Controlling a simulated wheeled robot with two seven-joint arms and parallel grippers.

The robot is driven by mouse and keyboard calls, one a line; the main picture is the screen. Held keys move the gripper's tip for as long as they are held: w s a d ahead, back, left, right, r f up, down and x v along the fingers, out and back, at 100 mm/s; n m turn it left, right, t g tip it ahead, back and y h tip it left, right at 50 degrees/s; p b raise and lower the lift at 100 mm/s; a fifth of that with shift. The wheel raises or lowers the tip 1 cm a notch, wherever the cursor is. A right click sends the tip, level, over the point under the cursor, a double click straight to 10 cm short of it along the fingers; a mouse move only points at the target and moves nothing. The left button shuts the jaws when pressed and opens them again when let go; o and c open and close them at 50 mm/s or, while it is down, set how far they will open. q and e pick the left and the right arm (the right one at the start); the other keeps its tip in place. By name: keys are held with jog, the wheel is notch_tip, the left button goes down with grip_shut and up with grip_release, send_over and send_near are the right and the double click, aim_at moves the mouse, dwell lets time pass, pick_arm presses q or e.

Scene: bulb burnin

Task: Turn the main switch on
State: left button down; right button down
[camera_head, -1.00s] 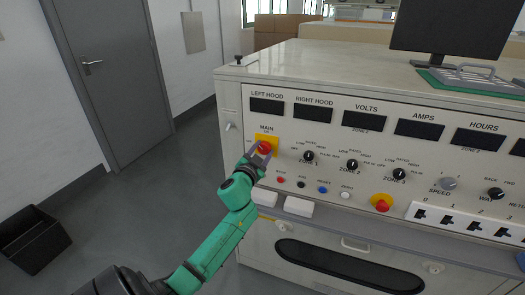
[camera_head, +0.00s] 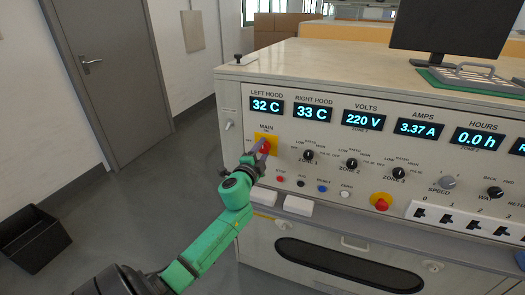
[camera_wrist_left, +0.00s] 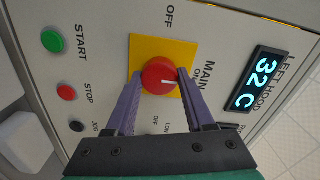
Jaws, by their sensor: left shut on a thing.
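The main switch (camera_head: 265,146) is a red round knob on a yellow plate at the upper left of the panel, under the label MAIN. In the left wrist view the red knob (camera_wrist_left: 160,77) sits between the two fingers, and its white mark points sideways, toward ON. My left gripper (camera_head: 264,150) is shut on the knob, with a finger on each side; its fingers also show in the left wrist view (camera_wrist_left: 157,88). The displays (camera_head: 267,107) above are lit, with 32 C, 33 C, 220 V, 3.37 A and 0.0 h. My right gripper is not in view.
Zone knobs (camera_head: 308,156) and small push buttons (camera_head: 280,179) lie right of and below the switch. A red emergency-style button (camera_head: 382,203) on yellow sits farther right. A monitor (camera_head: 450,25) stands on the cabinet top. Floor at the left is clear around a black bin (camera_head: 35,238).

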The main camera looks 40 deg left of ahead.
pick_arm(q)
jog(key=shift+f, duration=0.1)
dwell(0.4)
jog(key=shift+c, duration=1.3)
grip_release()
jog(key=b+v, duration=0.1)
jog(key=v, duration=1.3)
jog(key=shift+s, duration=0.3)
jog(key=shift+d, duration=0.1)
